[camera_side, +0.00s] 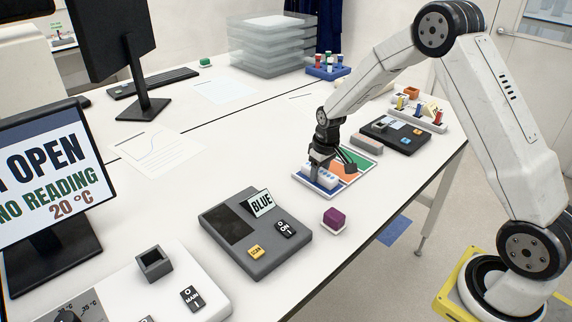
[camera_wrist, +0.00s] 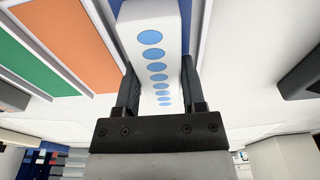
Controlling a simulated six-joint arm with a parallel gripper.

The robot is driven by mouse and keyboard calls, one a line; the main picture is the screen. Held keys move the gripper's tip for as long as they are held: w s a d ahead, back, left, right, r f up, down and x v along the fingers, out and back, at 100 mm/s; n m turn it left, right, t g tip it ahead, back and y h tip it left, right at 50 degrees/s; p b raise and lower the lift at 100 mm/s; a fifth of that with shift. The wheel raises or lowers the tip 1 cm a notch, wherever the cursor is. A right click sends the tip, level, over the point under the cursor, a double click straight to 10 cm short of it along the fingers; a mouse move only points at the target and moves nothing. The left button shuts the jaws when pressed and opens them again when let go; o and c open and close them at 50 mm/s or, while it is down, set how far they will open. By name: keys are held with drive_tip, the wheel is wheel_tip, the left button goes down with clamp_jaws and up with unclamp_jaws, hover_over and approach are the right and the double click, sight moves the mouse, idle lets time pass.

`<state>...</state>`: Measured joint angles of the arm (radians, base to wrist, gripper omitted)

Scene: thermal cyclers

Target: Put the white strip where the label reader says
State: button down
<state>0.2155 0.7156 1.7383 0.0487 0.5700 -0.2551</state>
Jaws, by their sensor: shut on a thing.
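My gripper (camera_side: 322,158) is shut on the white strip (camera_side: 319,178), which has a row of blue dots in the wrist view (camera_wrist: 152,55). The strip is at the blue section of a mat with coloured sections (camera_side: 345,182). I cannot tell if it touches the surface. The orange section (camera_wrist: 88,45) and green section (camera_wrist: 35,62) lie to the left in the wrist view. A dark grey device (camera_side: 222,240), which looks like the label reader, has a raised sign reading "BLUE" (camera_side: 261,203).
A purple-topped block (camera_side: 334,218) stands near the table's front edge. A dark device (camera_side: 395,136) and a pinkish-grey block (camera_side: 366,144) are beyond the mat. A screen (camera_side: 45,175) at left reads "OPEN", "NO READING", "20 °C".

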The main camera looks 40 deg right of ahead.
sight(324, 175)
drive_tip(key=shift+f, duration=0.1)
drive_tip(key=shift+c, duration=2.2)
unclamp_jaws()
wheel_tip(324, 175, up, 12)
drive_tip(key=s, duration=0.1)
drive_tip(key=shift+s, duration=0.25)
drive_tip(key=s+a+f, duration=0.2)
drive_tip(key=s+a, duration=0.3)
drive_tip(key=s, duration=0.4)
drive_tip(key=s+a+f+t, duration=0.1)
drive_tip(key=s+a+f, duration=0.1)
drive_tip(key=s+a, duration=0.3)
drive_tip(key=s, duration=0.4)
drive_tip(key=shift+s+f, duration=0.15)
drive_tip(key=shift+s, duration=0.05)
